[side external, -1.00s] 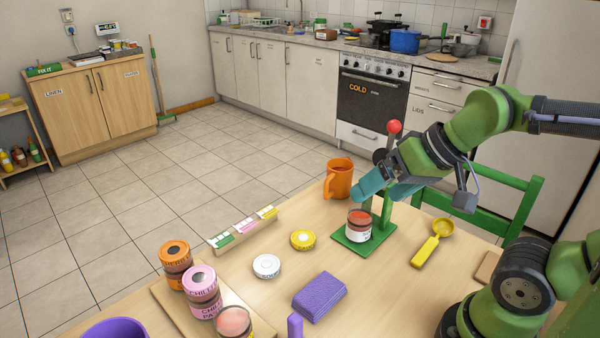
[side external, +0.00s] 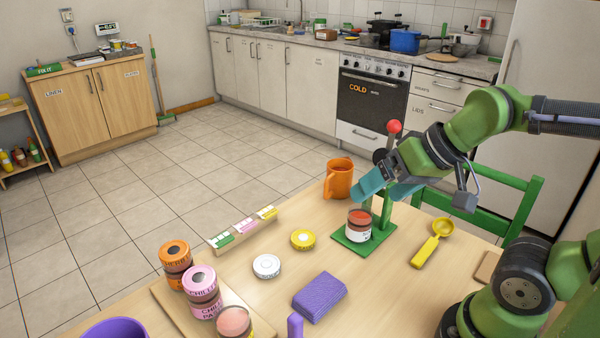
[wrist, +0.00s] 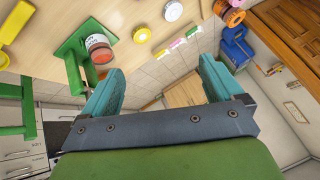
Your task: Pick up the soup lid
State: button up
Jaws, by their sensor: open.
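Two loose round lids lie flat on the table: a yellow lid (side external: 303,239) and a white lid (side external: 266,266). I cannot read which is the soup lid. Both show at the top of the wrist view, the yellow lid (wrist: 141,34) left of the white lid (wrist: 173,10). A glass jar with reddish contents and a white label (side external: 358,226) stands on a green stand (side external: 381,237), right of the lids. My gripper (side external: 382,188), with teal fingers, hangs above and behind this jar, away from both lids. Its fingers (wrist: 161,72) are spread, with nothing between them.
An orange mug (side external: 339,180) stands behind the jar. The stand has a post topped by a red ball (side external: 394,127). A purple cloth (side external: 319,297), a yellow scoop (side external: 431,243), a card rack (side external: 244,228) and lidded jars (side external: 202,292) surround the lids. Bare table lies between them.

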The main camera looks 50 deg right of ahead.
dwell(0.6)
jog(key=n+g+h, duration=0.2)
jog(key=g, duration=0.5)
send_over(266, 263)
notch_tip(266, 263, down, 8)
jog(key=r, duration=0.1)
notch_tip(266, 263, down, 17)
jog(key=shift+f, duration=0.1)
